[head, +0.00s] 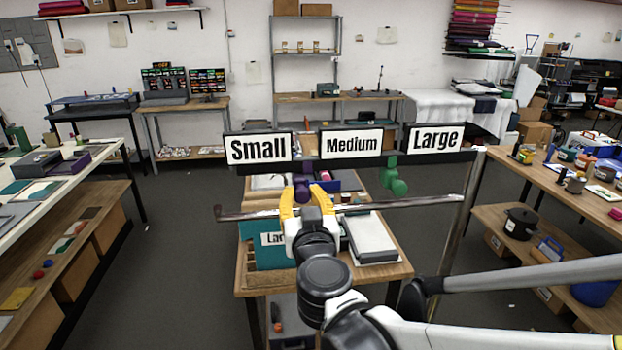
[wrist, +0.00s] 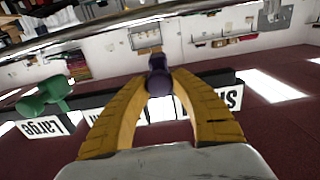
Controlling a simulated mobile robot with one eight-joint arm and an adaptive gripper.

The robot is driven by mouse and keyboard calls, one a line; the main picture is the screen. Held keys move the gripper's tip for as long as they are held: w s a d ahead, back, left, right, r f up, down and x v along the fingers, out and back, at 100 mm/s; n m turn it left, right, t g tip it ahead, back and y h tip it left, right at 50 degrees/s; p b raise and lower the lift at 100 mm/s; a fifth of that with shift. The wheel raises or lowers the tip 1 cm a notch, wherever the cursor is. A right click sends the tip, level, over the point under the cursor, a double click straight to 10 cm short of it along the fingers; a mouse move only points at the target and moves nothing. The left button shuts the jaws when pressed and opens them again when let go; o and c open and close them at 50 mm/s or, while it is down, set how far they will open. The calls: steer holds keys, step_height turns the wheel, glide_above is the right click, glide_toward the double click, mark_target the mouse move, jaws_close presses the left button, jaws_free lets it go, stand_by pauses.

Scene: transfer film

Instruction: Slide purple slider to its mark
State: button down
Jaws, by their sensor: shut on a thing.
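The purple slider (head: 302,187) hangs on the dark rail below the gap between the Small sign (head: 258,149) and the Medium sign (head: 352,143). My gripper (head: 308,190), with yellow fingers, is shut on it. In the wrist view the purple slider (wrist: 159,80) is held between the two fingertips (wrist: 160,84). Fingers hide part of the slider in the head view. The green slider (head: 393,178) hangs on the same rail, below the gap between Medium and the Large sign (head: 435,138). It also shows in the wrist view (wrist: 44,97). No separate mark for purple can be made out.
A thin metal bar (head: 400,203) crosses in front of the rail. A wooden table (head: 384,272) with boxes and trays stands below and behind. Worktables with goods stand at left (head: 95,160) and right (head: 555,178).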

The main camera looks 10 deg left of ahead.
steer(key=shift+w+d, duration=0.25)
steer(key=shift+d, duration=0.65)
steer(key=c, duration=1.1)
jaws_free()
steer(key=v, duration=1.2)
